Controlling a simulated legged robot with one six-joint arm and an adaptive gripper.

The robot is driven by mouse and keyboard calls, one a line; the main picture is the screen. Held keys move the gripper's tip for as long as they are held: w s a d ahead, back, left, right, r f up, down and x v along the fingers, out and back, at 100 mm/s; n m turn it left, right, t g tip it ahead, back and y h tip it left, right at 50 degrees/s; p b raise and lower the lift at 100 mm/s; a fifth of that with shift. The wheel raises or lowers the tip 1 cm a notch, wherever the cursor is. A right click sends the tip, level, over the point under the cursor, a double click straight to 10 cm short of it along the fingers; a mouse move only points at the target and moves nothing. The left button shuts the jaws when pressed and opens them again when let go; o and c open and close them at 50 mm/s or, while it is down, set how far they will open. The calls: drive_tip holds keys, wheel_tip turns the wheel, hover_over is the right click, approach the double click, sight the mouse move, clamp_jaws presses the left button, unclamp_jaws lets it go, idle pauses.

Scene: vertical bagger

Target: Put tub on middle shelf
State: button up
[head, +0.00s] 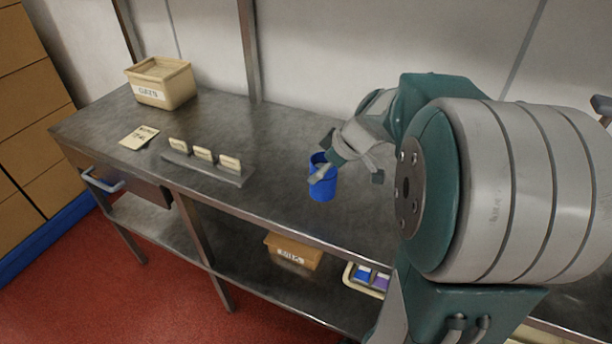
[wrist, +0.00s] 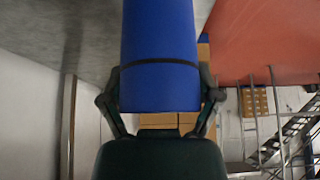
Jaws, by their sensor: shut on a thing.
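A blue tub (head: 322,182) is at the right of the bench top in the head view. My gripper (head: 328,162) is shut on it, one finger on the near side of the tub. The tub also fills the top middle of the wrist view (wrist: 160,60), between my two fingers (wrist: 161,98). I cannot tell if the tub's base touches the bench top. A metal shelf (head: 235,262) runs beneath the bench top; which level counts as the middle one is not clear.
The metal bench top (head: 275,150) carries a labelled cream bin (head: 160,84) at the far left, a yellow note (head: 139,137) and a rack of cards (head: 205,166). The lower shelf holds a brown labelled box (head: 293,251) and a tray (head: 348,279) with blue and purple items.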

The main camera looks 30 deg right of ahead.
drive_tip(key=shift+w+a+f, duration=0.15)
drive_tip(key=shift+w+f, duration=0.5)
drive_tip(key=shift+f, duration=0.2)
drive_tip(key=shift+w+a+f, duration=0.15)
drive_tip(key=shift+a+f, duration=0.05)
drive_tip(key=f, duration=0.3)
drive_tip(key=shift+w+a+f, duration=0.25)
drive_tip(key=shift+a+f, duration=0.05)
drive_tip(key=shift+a, duration=0.05)
drive_tip(key=shift+d, duration=0.2)
drive_tip(key=o, duration=1.1)
drive_tip(key=shift+a, duration=0.1)
